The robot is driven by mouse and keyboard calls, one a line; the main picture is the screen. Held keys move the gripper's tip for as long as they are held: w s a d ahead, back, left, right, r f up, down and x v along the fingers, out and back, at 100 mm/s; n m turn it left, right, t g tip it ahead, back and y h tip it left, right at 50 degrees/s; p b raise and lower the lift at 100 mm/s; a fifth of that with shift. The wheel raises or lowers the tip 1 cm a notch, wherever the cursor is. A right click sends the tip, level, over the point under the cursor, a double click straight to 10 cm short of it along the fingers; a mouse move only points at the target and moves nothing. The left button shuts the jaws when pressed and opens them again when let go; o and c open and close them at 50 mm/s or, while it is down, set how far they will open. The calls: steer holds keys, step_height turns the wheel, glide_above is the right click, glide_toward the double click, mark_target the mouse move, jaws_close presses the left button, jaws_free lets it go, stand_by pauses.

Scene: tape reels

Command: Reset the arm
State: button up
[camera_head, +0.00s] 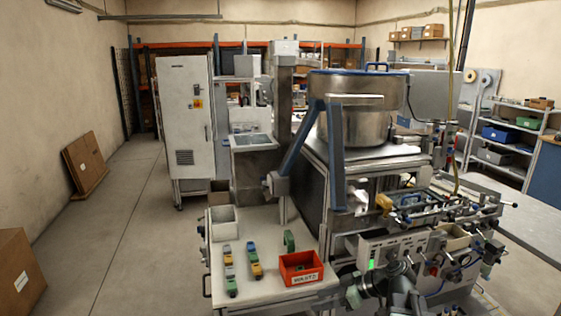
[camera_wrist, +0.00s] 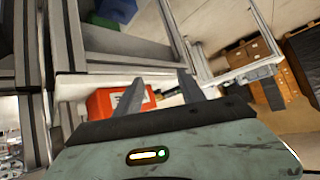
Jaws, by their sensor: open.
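My gripper (camera_wrist: 160,94) shows in the wrist view with its two grey fingers spread apart. I see nothing held between them. A red bin (camera_wrist: 103,103) lies beyond the fingers, partly hidden behind the left one. In the head view, grey-green arm links (camera_head: 395,287) that look like mine stand at the bottom, right of the table. I cannot make out the fingertips there.
A white table (camera_head: 262,230) holds a labelled red bin (camera_head: 300,267), a grey open bin (camera_head: 223,223) and several small coloured pieces (camera_head: 254,262). A machine with a steel bowl (camera_head: 350,120) stands behind. The floor (camera_head: 130,230) at left is largely clear between cardboard boxes and table.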

steer(key=s+a+f+m+g+h, duration=0.3)
steer(key=s+a+f+h, duration=0.2)
steer(key=f, duration=0.2)
steer(key=s+d+f+m+h, duration=0.2)
steer(key=d+m+h, duration=0.3)
steer(key=d+m, duration=0.3)
steer(key=shift+d+f+m+g, duration=0.25)
steer(key=shift+d+m+g, duration=0.05)
steer(key=shift+m, duration=0.5)
